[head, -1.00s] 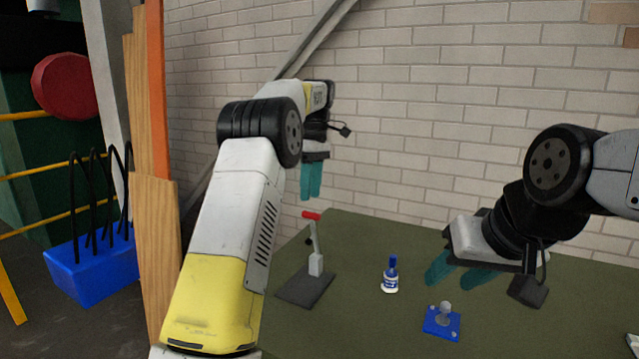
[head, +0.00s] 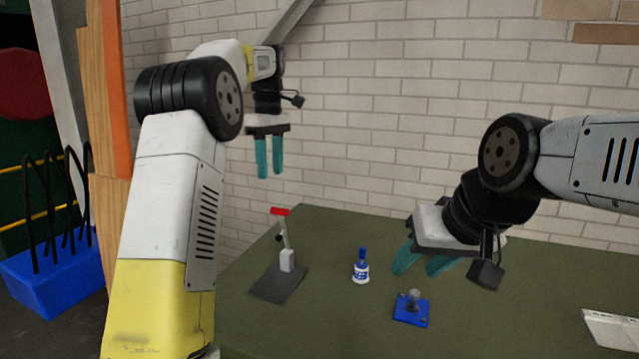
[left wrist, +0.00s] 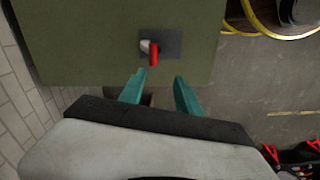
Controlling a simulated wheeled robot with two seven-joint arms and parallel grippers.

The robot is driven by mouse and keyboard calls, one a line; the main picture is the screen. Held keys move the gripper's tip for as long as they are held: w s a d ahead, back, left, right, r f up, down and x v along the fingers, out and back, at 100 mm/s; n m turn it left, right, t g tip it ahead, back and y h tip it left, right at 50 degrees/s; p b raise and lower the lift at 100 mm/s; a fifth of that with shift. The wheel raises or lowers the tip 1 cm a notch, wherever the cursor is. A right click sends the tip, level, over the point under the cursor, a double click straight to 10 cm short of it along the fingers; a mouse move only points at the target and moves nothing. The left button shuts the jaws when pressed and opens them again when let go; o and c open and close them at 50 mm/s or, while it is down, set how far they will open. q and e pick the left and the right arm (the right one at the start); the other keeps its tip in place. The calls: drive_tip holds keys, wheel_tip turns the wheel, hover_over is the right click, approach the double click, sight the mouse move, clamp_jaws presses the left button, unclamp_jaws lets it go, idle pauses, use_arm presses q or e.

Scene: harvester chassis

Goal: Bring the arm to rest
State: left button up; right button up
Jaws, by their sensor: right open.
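My left gripper (head: 270,172) hangs fingers down against the brick wall, above and behind the table's far left edge. Its teal fingers are apart with nothing between them, as the left wrist view (left wrist: 160,80) also shows. My right gripper (head: 416,268) is over the table with its two fingers apart and empty.
The green table (head: 340,320) carries a red-handled lever on a dark plate (head: 278,284), a blue and white bottle (head: 361,268), a blue plate with a grey knob (head: 411,310) and a white object (head: 612,328). A blue bin (head: 55,278) stands left, beyond a wooden post (head: 100,180).

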use_arm(q)
drive_tip(key=s+a+r+m+t+h, duration=0.1)
drive_tip(key=s+r+m+t, duration=0.2)
drive_tip(key=s, duration=0.6)
drive_tip(key=s+f+m+t, duration=0.2)
drive_tip(key=s+f+m, duration=0.2)
drive_tip(key=s, duration=0.7)
drive_tip(key=s+d+f+m+t+h, duration=0.1)
drive_tip(key=s+f+m, duration=0.4)
drive_tip(key=s, duration=0.6)
drive_tip(key=shift+t, duration=0.5)
drive_tip(key=shift+f, duration=0.1)
